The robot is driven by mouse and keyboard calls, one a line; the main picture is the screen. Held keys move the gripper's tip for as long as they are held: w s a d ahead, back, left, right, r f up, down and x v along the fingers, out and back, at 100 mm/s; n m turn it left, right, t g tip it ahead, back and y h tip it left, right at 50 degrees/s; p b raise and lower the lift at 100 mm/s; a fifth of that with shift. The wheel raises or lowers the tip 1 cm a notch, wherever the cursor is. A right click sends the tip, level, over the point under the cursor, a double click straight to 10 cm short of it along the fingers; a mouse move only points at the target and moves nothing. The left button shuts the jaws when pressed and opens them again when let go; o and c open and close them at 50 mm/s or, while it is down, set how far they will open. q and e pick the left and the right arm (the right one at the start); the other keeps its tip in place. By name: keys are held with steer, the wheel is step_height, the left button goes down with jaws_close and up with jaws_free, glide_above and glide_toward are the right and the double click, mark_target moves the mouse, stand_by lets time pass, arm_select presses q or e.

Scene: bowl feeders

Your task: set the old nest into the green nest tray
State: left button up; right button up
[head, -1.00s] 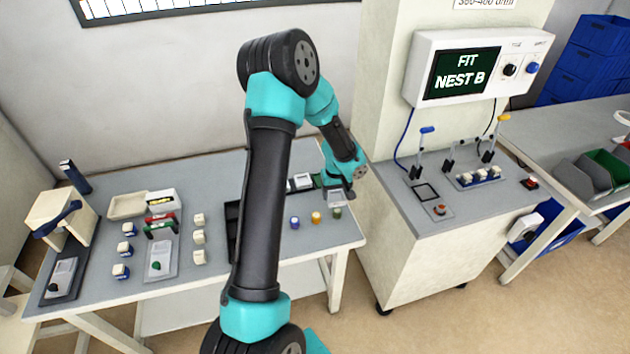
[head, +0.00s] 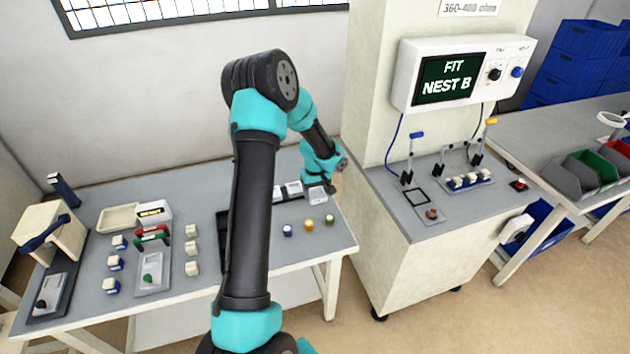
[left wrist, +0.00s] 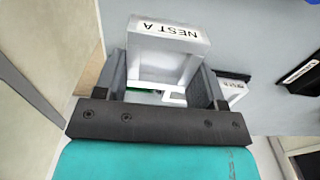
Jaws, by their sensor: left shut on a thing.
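The old nest is a pale block marked NEST A (left wrist: 168,45). It is between the jaws of my left gripper (left wrist: 165,85), which is shut on it. In the head view my left gripper (head: 318,184) is at the far right end of the left table, with the pale nest (head: 317,196) under its fingers. A small strip of green (left wrist: 140,87) shows below the nest in the left wrist view, probably the green nest tray; the rest is hidden. I cannot tell whether nest and tray touch. My right gripper is not in view.
Dark labelled trays (left wrist: 300,75) lie beside the nest. Blue, yellow and green knobs (head: 308,225) stand in front of it. The cabinet (head: 420,250) with clamps is close on the right. The display (head: 447,80) reads FIT NEST B.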

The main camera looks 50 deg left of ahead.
arm_select(q)
steer(key=w+a, duration=0.4)
steer(key=a, duration=0.1)
steer(key=w+a+f, duration=0.1)
steer(key=w+a, duration=0.1)
steer(key=shift+w+a, duration=0.2)
steer(key=shift+w, duration=0.05)
steer(key=shift+w+a, duration=0.1)
steer(key=shift+a, duration=0.05)
steer(key=shift+a+f, duration=0.1)
steer(key=shift+f, duration=1.65)
steer(key=o, duration=1)
steer(key=shift+f, duration=0.1)
step_height(320, 180, up, 12)
